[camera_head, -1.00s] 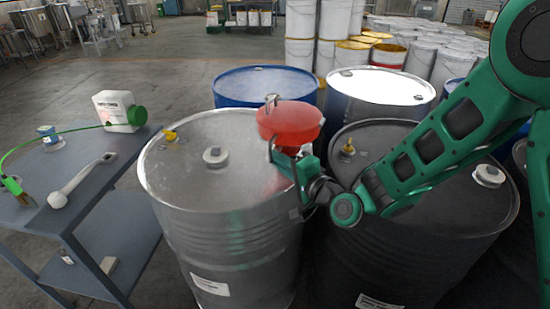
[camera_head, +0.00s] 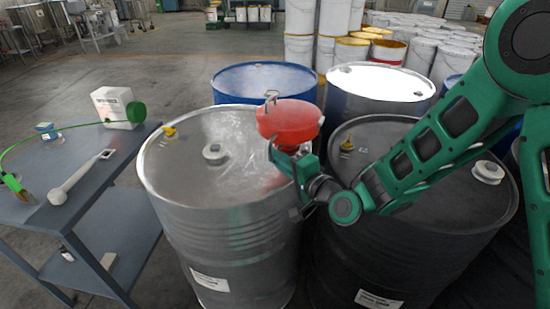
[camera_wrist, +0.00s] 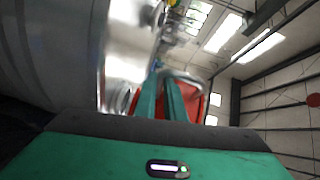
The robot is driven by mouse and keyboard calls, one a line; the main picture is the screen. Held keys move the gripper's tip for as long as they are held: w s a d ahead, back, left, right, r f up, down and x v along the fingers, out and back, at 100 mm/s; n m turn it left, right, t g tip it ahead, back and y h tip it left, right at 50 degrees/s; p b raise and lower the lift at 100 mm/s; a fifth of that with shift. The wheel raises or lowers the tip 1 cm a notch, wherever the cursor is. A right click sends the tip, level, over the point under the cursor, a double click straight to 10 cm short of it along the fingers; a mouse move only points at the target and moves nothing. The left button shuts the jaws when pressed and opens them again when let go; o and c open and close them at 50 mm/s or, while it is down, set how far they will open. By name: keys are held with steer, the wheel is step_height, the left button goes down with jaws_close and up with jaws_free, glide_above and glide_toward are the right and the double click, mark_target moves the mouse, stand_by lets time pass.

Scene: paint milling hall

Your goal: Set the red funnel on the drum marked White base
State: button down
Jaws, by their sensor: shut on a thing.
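The red funnel (camera_head: 290,122) is held above the right part of the top of the bare metal drum (camera_head: 215,190). My gripper (camera_head: 284,155) is shut on the funnel from below and to the right. In the wrist view the red funnel (camera_wrist: 190,92) shows behind and beside the fingers (camera_wrist: 165,98). The metal drum's top has a white cap and a yellow plug. A dark drum (camera_head: 400,200) stands to its right, partly behind my arm. Both drums carry white labels low on their sides, too small to read, so I cannot tell which is White base.
Stacked pails (camera_head: 335,20) stand farther back.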

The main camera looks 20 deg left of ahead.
steer(key=shift+f, duration=0.9)
steer(key=c, duration=1.8)
jaws_free()
steer(key=shift+o, duration=0.2)
steer(key=shift+f, duration=0.1)
steer(key=shift+s, duration=0.15)
